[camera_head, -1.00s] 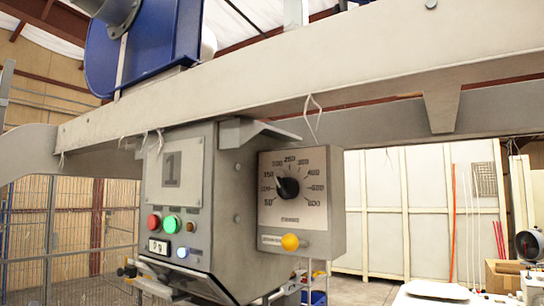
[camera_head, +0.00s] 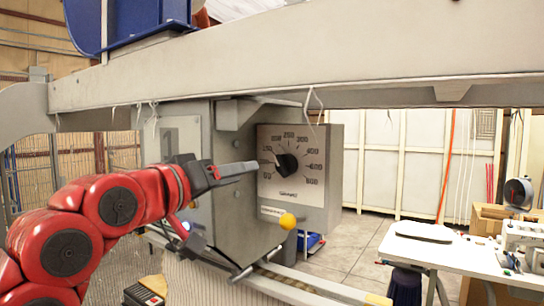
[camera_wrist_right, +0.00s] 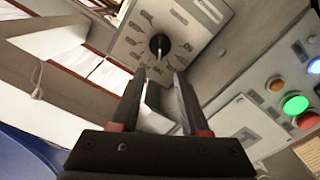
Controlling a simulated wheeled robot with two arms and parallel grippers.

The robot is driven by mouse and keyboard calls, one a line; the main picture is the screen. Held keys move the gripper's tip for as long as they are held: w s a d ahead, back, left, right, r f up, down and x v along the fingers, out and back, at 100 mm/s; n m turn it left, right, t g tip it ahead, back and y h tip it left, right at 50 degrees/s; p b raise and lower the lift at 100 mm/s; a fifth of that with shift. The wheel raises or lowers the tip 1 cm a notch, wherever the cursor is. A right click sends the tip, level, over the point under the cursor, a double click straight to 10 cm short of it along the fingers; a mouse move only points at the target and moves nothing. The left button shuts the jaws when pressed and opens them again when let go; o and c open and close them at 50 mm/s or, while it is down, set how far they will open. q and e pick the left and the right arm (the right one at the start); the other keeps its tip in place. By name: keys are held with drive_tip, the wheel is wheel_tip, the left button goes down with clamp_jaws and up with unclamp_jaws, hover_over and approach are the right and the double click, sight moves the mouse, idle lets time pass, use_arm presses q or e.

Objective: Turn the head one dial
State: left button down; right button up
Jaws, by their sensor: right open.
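The head one dial is a black knob (camera_head: 287,163) with a white pointer on a square grey scale plate (camera_head: 306,188). Its pointer aims left, towards the low numbers. In the right wrist view the knob (camera_wrist_right: 160,44) lies just beyond my fingertips, between their lines. My right gripper (camera_head: 257,167) is open and empty, its fingers reaching towards the dial from the left. Both fingers show apart in the right wrist view (camera_wrist_right: 160,74), with no visible contact with the knob. My left gripper is not in view.
A grey beam (camera_head: 300,65) runs above the box. Lit green (camera_wrist_right: 295,104) and red buttons sit on the neighbouring panel. A white table (camera_head: 450,255) stands at the right.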

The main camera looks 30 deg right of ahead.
sight(278, 164)
drive_tip(key=p+x, duration=0.3)
drive_tip(key=x, duration=0.7)
drive_tip(key=shift+w+d+r, duration=0.1)
drive_tip(key=shift+d+r, duration=0.1)
drive_tip(key=shift+w+d+f+p, duration=0.1)
drive_tip(key=shift+w+d+p, duration=0.1)
drive_tip(key=shift+d+p, duration=0.25)
clamp_jaws()
